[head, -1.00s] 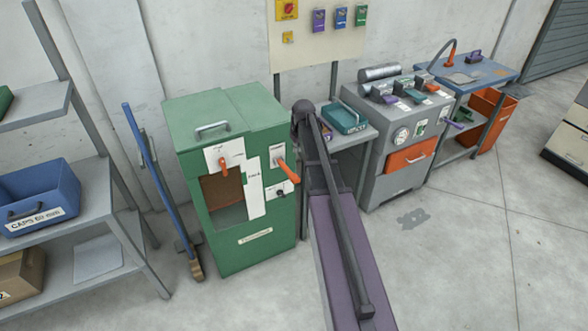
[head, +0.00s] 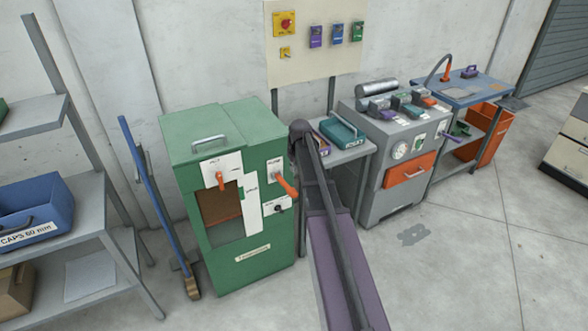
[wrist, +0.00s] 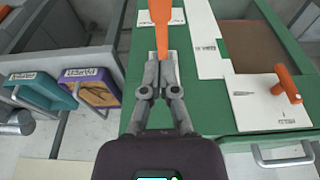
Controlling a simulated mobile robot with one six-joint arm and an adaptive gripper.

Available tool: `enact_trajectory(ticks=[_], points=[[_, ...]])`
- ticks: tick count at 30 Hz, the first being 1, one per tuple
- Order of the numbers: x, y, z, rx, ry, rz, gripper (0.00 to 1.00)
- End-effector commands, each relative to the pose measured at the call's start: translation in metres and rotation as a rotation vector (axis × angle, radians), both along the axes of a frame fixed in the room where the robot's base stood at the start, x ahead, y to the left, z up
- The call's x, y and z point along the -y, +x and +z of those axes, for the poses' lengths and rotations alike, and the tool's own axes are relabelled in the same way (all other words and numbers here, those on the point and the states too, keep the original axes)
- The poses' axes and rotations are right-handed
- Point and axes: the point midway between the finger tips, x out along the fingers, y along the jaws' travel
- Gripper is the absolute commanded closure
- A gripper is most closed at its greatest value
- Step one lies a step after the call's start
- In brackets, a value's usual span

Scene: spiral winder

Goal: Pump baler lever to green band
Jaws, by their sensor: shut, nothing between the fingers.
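The green baler (head: 270,245) stands left of centre in the head view. Its orange lever (head: 287,187) sticks out from the upper right of its front and points down to the right. In the wrist view an orange lever (wrist: 163,25) lies just beyond my gripper (wrist: 163,58). My gripper is shut and empty, its fingertips close to or touching the lever; I cannot tell which. A second orange handle (head: 220,178) sits on a white plate, also seen in the wrist view (wrist: 288,85). I cannot make out a green band. My gripper is hard to make out in the head view.
A grey machine (head: 400,185) and a shelf with a teal bin (head: 343,131) stand right of the baler.

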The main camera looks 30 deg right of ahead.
Motion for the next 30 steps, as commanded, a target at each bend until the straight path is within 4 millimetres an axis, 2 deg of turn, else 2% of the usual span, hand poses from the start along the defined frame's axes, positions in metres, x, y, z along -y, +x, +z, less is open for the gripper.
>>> enact_trajectory(ticks=[1,30], points=[[0.000,0.001,-0.008,0.000,0.000,0.000,1.00],[-0.001,0.014,-0.083,0.000,0.000,0.001,1.00]])
